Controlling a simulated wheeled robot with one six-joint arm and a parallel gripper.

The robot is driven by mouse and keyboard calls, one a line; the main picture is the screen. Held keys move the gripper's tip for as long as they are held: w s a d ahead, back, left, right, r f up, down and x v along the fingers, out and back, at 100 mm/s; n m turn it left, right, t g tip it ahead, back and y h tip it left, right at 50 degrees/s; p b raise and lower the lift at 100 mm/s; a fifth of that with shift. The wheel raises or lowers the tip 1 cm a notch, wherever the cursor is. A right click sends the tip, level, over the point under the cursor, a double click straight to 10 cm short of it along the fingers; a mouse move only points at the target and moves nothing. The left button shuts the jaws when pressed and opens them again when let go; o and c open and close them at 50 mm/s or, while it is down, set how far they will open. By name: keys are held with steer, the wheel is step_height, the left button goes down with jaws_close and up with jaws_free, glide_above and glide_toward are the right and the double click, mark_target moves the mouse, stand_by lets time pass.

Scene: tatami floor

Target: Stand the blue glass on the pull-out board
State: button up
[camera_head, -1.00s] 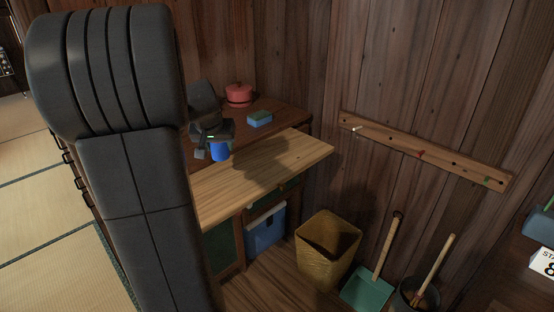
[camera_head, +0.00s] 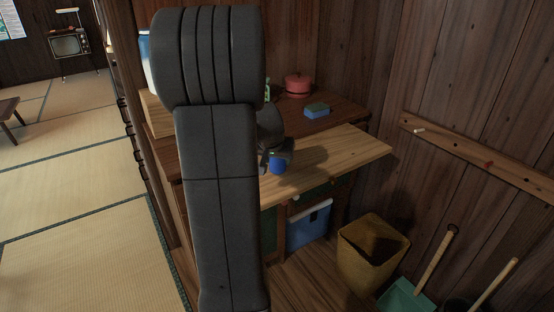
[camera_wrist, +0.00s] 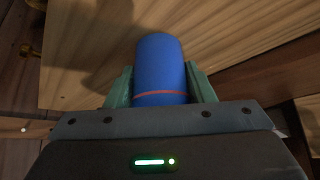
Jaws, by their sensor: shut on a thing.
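The blue glass (camera_wrist: 160,75) is between the two green fingers of my gripper (camera_wrist: 161,88) in the wrist view, with an orange ring around it. My gripper is shut on it. In the head view the blue glass (camera_head: 278,165) shows small beside my dark wrist, in front of the pull-out board's left part. The pull-out board (camera_head: 335,154) is light wood and juts out from the darker desk; it also fills much of the wrist view (camera_wrist: 235,35). I cannot tell whether the glass touches the board. My arm hides the board's left end.
A red pot (camera_head: 298,86) and a blue-green sponge (camera_head: 317,110) are on the dark desk top (camera_head: 345,108). Below the board are a blue box (camera_head: 309,226) and a yellow bin (camera_head: 372,254). A dustpan (camera_head: 405,297) stands right. The board's right part is clear.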

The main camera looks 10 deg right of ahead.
steer(key=shift+f, duration=0.1)
steer(key=shift+f, duration=0.15)
steer(key=o, duration=1)
steer(key=shift+o, duration=0.2)
steer(key=shift+r, duration=0.3)
steer(key=p+v, duration=0.2)
steer(key=v, duration=1)
